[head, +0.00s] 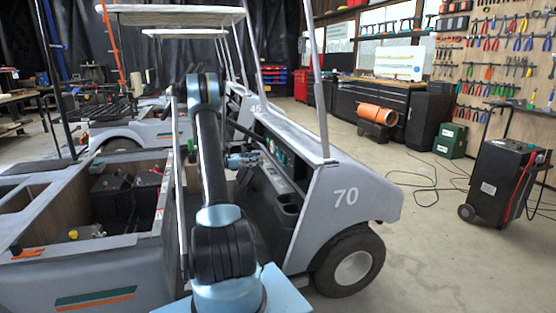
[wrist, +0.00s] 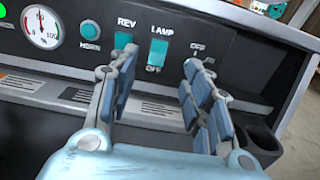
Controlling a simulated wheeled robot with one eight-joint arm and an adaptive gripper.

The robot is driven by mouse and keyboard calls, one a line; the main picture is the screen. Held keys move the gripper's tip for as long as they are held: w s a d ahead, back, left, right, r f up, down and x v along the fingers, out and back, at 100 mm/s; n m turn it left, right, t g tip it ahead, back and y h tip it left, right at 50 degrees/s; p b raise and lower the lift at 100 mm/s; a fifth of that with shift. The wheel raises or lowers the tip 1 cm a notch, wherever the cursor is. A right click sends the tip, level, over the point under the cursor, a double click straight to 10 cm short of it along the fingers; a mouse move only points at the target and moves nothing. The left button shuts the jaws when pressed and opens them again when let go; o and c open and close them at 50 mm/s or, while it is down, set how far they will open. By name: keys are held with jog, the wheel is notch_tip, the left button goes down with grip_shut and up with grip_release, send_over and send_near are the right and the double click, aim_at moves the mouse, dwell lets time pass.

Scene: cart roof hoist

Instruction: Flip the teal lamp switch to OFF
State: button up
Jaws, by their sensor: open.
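The teal lamp switch (wrist: 158,52) is a rocker on the black dash panel in the wrist view, with LAMP printed above it and OFF below it. I cannot tell which way it is tipped. My gripper (wrist: 157,72) is open and empty, its two blue-grey fingers spread on either side of the lamp switch in the picture. I cannot tell how far the fingertips are from the panel. In the head view my gripper (head: 243,160) is at the dash of the grey cart (head: 345,198) numbered 70. The lamp switch cannot be made out there.
A teal REV switch (wrist: 122,41) is left of the lamp switch, partly behind my left finger. A teal HORN button (wrist: 90,30) and round gauge (wrist: 43,26) are further left; a cup holder (wrist: 262,140) is lower right.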

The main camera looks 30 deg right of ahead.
aim_at(283, 156)
jog(key=x, duration=1.2)
jog(key=shift+c, duration=0.6)
jog(key=c, duration=0.9)
